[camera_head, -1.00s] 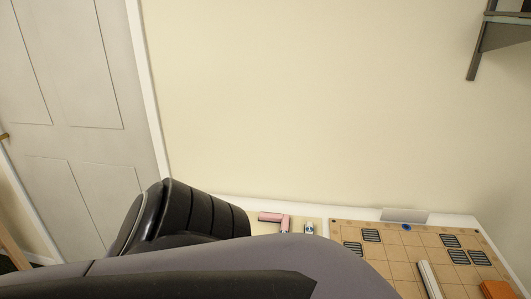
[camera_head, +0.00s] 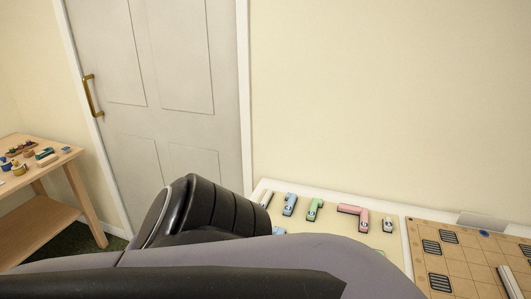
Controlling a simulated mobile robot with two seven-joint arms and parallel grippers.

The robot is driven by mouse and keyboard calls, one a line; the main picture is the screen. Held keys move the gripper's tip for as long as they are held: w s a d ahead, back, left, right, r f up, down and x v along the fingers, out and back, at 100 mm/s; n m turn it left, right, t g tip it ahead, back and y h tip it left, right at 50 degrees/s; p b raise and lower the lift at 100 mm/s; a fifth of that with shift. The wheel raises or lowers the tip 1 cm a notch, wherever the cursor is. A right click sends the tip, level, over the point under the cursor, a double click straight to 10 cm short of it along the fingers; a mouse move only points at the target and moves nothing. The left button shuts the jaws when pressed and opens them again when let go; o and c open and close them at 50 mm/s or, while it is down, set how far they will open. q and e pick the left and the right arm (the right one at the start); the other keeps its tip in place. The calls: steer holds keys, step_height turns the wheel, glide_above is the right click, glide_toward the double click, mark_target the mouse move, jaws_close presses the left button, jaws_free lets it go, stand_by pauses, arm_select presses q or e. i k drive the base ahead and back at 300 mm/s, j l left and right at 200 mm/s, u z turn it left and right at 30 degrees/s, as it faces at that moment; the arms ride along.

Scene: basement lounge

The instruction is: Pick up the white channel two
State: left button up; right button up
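Several small coloured channel-like pieces lie on a pale table top (camera_head: 338,237). A small white piece (camera_head: 388,225) lies right of an L-shaped pink piece (camera_head: 353,211). I cannot tell which of these is white channel two. My arm fills the lower part of the view. Neither gripper shows.
Blue (camera_head: 289,204) and green (camera_head: 314,209) pieces lie between the whitish and pink ones. The tan board (camera_head: 424,236) has several dark slotted squares. A closed door (camera_head: 160,90) stands behind. A wooden side table (camera_head: 68,160) with small objects stands at left.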

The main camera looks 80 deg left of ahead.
mark_target(266, 200)
steer(key=u, duration=2.55)
